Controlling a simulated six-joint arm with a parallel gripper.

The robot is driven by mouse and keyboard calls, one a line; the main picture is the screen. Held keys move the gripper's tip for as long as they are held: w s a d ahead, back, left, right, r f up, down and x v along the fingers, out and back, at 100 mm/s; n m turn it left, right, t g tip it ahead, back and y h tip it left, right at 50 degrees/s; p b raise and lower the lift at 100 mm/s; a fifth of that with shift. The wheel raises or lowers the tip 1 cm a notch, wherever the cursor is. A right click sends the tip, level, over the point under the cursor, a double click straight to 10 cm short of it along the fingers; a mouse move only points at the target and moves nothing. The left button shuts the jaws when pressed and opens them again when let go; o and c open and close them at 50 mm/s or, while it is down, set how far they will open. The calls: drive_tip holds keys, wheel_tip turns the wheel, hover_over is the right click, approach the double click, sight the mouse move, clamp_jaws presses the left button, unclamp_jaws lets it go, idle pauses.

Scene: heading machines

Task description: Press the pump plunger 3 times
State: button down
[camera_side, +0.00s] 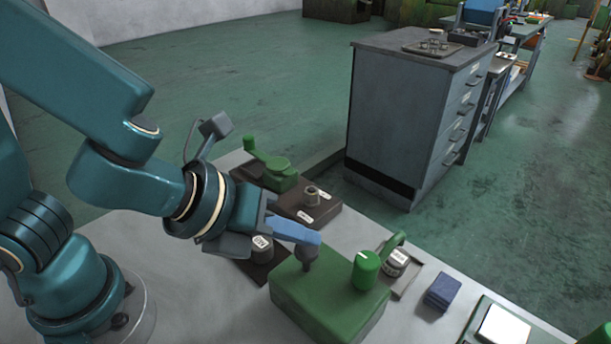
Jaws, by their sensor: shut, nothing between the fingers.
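The green pump body (335,305) is a block on the light bench top. A dark grey knob on a stem, which looks like the plunger (307,256), stands upright on its top. A green round cap (365,270) with a white mark stands to its right on the same block. My gripper (312,237) has blue fingers that are shut and empty, pointing right. The fingertips are right at the top of the plunger knob in this view and hide part of it. I cannot tell whether they touch it.
Behind are a green clamp-like device (272,168), a dark plate with a metal nut (311,196) and a labelled round weight (262,248). To the right are a labelled jar (397,262), a blue block (442,291) and a scale-like device (502,327). A grey cabinet (400,120) stands beyond the bench.

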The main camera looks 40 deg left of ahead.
sight(300, 253)
drive_tip(key=shift+f, duration=0.95)
idle(0.7)
drive_tip(key=shift+r, duration=1.4)
drive_tip(key=shift+r, duration=2.5)
idle(0.5)
wheel_tip(300, 253, up, 4)
drive_tip(key=shift+f, duration=0.1)
idle(0.3)
